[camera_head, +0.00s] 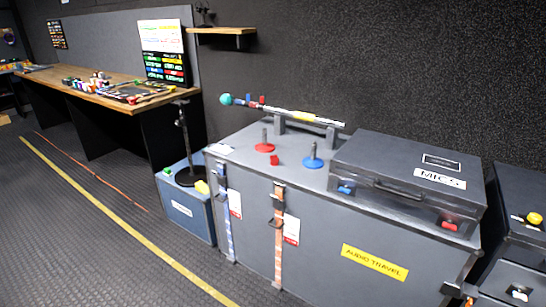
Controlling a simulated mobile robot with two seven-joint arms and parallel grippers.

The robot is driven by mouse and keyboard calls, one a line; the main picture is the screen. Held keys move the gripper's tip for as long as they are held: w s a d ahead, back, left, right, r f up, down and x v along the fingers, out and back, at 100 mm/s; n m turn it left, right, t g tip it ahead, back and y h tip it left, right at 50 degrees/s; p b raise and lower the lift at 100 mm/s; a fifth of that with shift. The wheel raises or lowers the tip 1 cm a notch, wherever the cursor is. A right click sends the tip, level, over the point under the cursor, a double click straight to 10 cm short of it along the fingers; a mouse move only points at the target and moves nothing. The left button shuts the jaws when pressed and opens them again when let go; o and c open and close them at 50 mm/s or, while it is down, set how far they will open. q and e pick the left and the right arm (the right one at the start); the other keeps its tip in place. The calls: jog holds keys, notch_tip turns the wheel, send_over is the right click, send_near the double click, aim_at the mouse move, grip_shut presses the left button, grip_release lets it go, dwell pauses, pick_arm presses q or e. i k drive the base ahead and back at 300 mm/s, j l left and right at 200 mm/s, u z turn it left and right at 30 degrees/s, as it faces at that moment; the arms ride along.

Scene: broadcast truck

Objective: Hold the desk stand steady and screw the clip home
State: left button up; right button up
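A taller black stand (184,140) with a round base is on a blue box to the left. Neither of my grippers is in view.
A pole with a teal ball end (226,99) lies across grey supports at the case's back. A closed dark case labelled MICS (408,181) covers the right side. A blue box (186,207) stands left. A wooden desk (115,100) is farther left; floor in front is open.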

aim_at(265, 147)
jog(key=i+j+z, duration=0.1)
jog(key=i+j, duration=0.2)
jog(key=i+j+z, duration=0.1)
jog(key=i+j, duration=0.2)
jog(key=j, duration=0.15)
jog(key=i+j, duration=0.3)
jog(key=i+j+z, duration=0.15)
jog(key=j, duration=0.35)
jog(key=i+j+z, duration=0.1)
jog(key=i+j, duration=0.3)
jog(key=i+j+z, duration=0.1)
jog(key=j, duration=0.4)
jog(key=i+j+z, duration=0.1)
jog(key=i+j, duration=0.45)
jog(key=j, duration=0.4)
jog(key=i+z, duration=0.05)
